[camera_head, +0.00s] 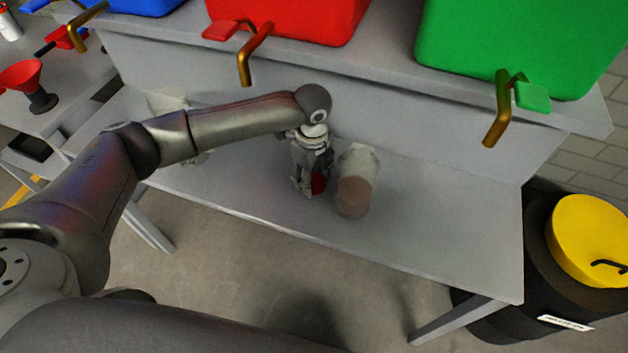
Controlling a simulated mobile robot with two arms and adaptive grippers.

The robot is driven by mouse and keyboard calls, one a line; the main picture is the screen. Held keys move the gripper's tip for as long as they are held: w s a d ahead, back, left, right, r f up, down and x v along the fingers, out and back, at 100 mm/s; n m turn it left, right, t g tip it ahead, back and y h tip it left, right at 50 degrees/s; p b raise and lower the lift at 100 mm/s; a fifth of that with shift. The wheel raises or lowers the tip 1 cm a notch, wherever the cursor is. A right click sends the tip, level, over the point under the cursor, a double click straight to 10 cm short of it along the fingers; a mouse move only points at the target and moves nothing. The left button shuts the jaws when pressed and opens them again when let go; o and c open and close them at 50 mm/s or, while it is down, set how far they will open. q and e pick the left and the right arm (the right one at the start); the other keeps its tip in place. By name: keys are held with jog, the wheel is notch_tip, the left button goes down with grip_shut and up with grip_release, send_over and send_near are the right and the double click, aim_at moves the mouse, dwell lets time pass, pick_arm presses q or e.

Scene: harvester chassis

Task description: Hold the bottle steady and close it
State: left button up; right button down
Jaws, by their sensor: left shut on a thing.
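The bottle (357,181) stands on the grey lower bench, pale at the top and brownish lower down. Its mouth is too small to make out. My left gripper (314,186) points down just left of the bottle, apart from it or nearly so. It is shut on a small red cap (318,183), low near the bench surface. The fingers hide part of the cap. My right gripper is not in view.
Red (290,18), green (520,45) and blue containers with brass taps stand on the raised shelf behind. A black drum with a yellow lid (592,238) is at the right. A red funnel (22,75) is at the left. The bench right of the bottle is clear.

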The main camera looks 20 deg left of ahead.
aim_at(313, 180)
pick_arm(q)
notch_tip(313, 180, up, 10)
jog(key=shift+b, duration=0.4)
dwell(0.3)
